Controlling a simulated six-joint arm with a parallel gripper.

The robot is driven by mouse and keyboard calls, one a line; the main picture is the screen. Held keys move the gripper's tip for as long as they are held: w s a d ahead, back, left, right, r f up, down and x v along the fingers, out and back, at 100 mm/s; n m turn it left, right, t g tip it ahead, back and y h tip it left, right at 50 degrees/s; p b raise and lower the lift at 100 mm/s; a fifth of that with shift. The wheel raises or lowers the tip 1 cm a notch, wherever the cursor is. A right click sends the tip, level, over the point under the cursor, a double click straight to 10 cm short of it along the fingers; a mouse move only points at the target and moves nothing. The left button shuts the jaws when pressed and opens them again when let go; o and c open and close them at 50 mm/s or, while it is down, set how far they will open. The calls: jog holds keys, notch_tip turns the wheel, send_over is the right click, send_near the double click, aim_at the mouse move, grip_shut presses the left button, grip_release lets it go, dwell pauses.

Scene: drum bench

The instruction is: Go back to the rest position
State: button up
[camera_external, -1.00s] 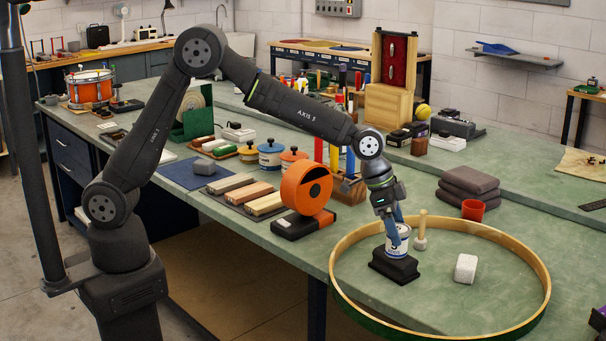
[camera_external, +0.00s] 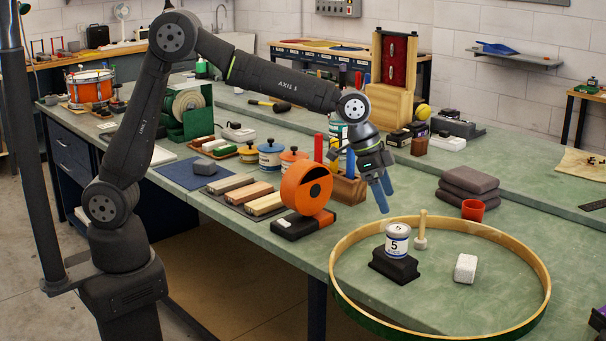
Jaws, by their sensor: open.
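My gripper (camera_external: 384,203) has blue fingers and hangs in the air above the bench, up and to the left of a white can marked 5 (camera_external: 398,243). It is open and holds nothing. The can stands upright on a black block (camera_external: 393,266), apart from the fingers. The block is inside a large wooden hoop (camera_external: 545,285) that lies on the green bench (camera_external: 255,263).
A wooden mallet-like peg (camera_external: 421,232) and a white block (camera_external: 465,268) are also inside the hoop. An orange round device (camera_external: 293,190) and a tool holder (camera_external: 347,190) stand left of my gripper. A red cup (camera_external: 473,210) and folded grey cloths (camera_external: 468,188) are to the right.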

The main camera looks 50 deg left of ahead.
aim_at(401, 228)
jog(key=x, duration=1.2)
jog(key=shift+s+a, duration=0.1)
notch_tip(401, 228, up, 2)
jog(key=shift+r, duration=1.05)
